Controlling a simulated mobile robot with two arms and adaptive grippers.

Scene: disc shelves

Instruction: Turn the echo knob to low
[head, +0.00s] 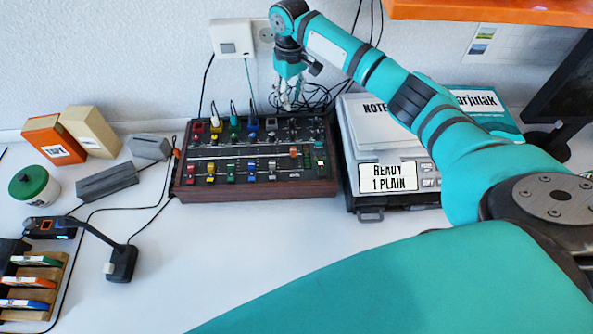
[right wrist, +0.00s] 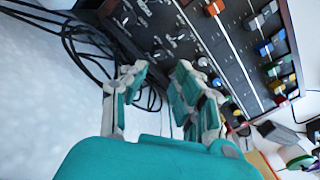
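The mixer (head: 258,190) is a dark console with wooden sides, coloured knobs and slider caps, standing on the table against the wall. Several small black knobs with white markings sit at its far right, clearer in the right wrist view, where one black knob (right wrist: 129,19) shows near the corner. The lettering is too small to tell which one is the echo knob or how it is set. My right gripper (head: 289,98) hangs above the mixer's far right edge. In the right wrist view its fingers (right wrist: 160,84) are apart and empty. My left gripper is out of view.
A grey device (head: 350,180) with a "READY 1 PLAIN" display stands right of the mixer. Black cables (head: 318,97) lie behind it. Boxes, a green-lidded jar (head: 35,187) and a black lamp-like device (head: 121,262) are at left.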

